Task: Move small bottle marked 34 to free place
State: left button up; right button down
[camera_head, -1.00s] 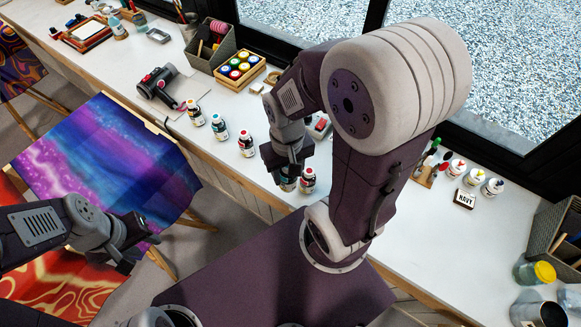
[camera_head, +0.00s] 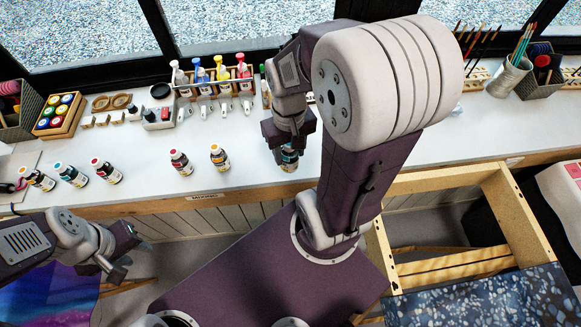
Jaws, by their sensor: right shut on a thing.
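My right gripper (camera_head: 288,145) is shut on a small bottle (camera_head: 288,160) with a blue-green label. It holds the bottle upright near the bench's front edge; its top is hidden by the jaws, and I cannot read its number. Several similar bottles stand along the front of the bench, among them one with a red cap (camera_head: 180,162) and one with a yellow-orange cap (camera_head: 219,157). My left gripper (camera_head: 122,262) is empty and open at the lower left, off the bench.
The white bench (camera_head: 250,185) has a gap between the red-capped bottle and a bottle further left (camera_head: 105,171). A rack of pump bottles (camera_head: 215,88) stands behind. Bare bench lies right of my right arm. A wooden frame (camera_head: 510,215) stands in front of the bench at right.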

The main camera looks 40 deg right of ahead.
jog(key=shift+w+f, duration=0.1)
jog(key=shift+w, duration=0.1)
jog(key=w+a+f, duration=0.1)
jog(key=w+f, duration=0.2)
jog(key=w, duration=0.1)
jog(key=w+f, duration=0.3)
jog(key=f, duration=0.1)
jog(key=w+a+f, duration=0.1)
jog(key=w+f, duration=0.3)
jog(key=shift+w+a, duration=0.35)
jog(key=shift+w, duration=0.2)
jog(key=shift+s+f, duration=0.15)
jog(key=c, duration=0.7)
grip_release()
pick_arm(q)
jog(key=shift+w+a+f, duration=0.3)
jog(key=shift+w+f, duration=0.1)
